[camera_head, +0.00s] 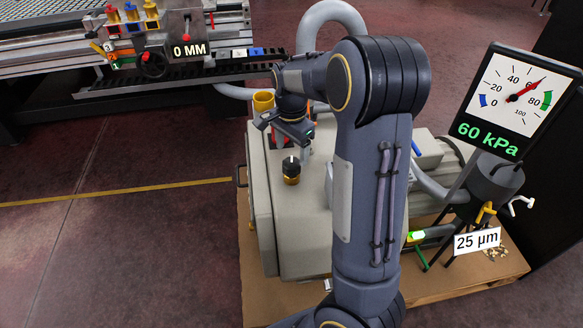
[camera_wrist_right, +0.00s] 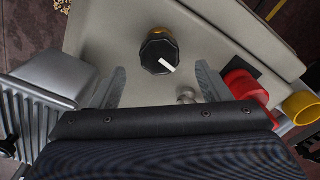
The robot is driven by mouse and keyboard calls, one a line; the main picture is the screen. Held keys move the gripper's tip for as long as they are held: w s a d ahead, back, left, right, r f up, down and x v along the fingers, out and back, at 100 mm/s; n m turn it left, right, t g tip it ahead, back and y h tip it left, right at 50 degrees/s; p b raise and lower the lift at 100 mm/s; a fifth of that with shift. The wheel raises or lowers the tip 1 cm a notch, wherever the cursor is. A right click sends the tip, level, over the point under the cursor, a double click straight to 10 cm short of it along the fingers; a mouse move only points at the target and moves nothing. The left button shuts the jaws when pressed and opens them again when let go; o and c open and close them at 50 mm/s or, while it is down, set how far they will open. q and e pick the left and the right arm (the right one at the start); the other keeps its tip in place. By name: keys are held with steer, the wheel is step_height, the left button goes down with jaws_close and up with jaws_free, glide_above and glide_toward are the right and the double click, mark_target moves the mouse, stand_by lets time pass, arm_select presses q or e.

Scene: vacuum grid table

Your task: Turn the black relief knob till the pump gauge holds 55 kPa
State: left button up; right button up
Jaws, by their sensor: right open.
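The black relief knob (camera_head: 291,168) stands on top of the pale grey pump housing (camera_head: 300,225), with a brass collar under it. In the wrist view the knob (camera_wrist_right: 158,52) has a white pointer line aimed to the lower right. My right gripper (camera_head: 290,133) is above and behind the knob in the head view. In the wrist view its open fingers (camera_wrist_right: 160,82) are apart, and the knob shows just beyond them, not gripped. The pump gauge (camera_head: 515,95) has its red needle near 60, and its green digits read 60 kPa. My left gripper is out of view.
A red fitting (camera_wrist_right: 245,88) and a yellow cup (camera_wrist_right: 302,107) sit close beside the right finger in the wrist view. The grid table machine (camera_head: 120,50) with a 0 MM sign is at upper left. A 25 µm sign (camera_head: 477,241) stands at right. Open floor lies left.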

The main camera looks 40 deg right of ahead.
mark_target(292, 162)
step_height(292, 162, down, 6)
steer(key=shift+r+b, duration=0.15)
steer(key=shift+b, duration=0.55)
steer(key=c, duration=1)
steer(key=shift+o, duration=0.2)
steer(key=shift+r, duration=0.1)
steer(key=shift+n+p, duration=0.75)
steer(key=shift+n, duration=0.35)
steer(key=shift+n+p, duration=0.65)
steer(key=shift+n, duration=1.15)
